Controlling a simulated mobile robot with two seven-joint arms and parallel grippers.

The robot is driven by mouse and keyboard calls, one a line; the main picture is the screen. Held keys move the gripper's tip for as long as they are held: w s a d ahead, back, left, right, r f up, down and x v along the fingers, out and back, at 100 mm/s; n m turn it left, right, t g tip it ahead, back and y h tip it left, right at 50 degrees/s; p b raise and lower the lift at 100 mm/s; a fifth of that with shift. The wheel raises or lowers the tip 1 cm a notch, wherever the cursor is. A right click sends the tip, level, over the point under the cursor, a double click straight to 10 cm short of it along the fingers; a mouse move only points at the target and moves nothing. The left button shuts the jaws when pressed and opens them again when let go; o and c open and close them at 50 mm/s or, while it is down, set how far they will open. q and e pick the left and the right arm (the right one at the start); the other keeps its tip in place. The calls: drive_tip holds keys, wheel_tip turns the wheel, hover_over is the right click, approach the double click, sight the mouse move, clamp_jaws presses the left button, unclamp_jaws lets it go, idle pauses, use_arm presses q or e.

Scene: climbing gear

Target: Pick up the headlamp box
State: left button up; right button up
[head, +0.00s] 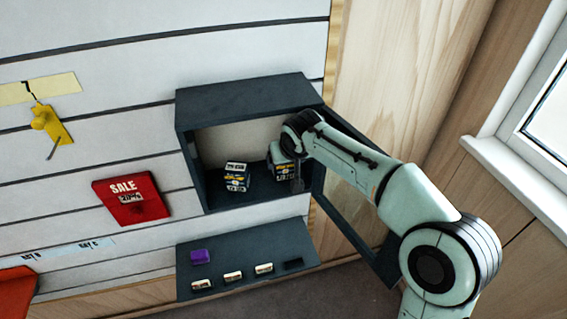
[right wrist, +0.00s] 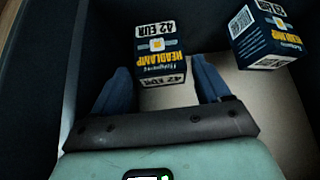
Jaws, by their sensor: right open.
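The headlamp box (right wrist: 160,52), dark blue with yellow and white print and a "42 EUR" label, stands inside the dark wall cabinet (head: 245,101). In the head view the box (head: 284,168) is at the cabinet's right side, partly hidden by my right gripper (head: 297,184). In the right wrist view my right gripper (right wrist: 163,82) is open, with its blue fingers on either side of the box's near end. Most of the box lies beyond the fingertips. I cannot tell whether the fingers touch it. My left gripper is not in view.
A second similar box (head: 236,177) stands left of it in the cabinet; it also shows in the right wrist view (right wrist: 262,35). The cabinet's door (head: 350,215) hangs open at the right. A lower shelf (head: 247,259) holds a purple item (head: 200,256) and small tags.

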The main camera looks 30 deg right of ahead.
sight(282, 172)
drive_tip(key=x, duration=0.5)
drive_tip(key=c, duration=0.8)
drive_tip(key=shift+r, duration=0.2)
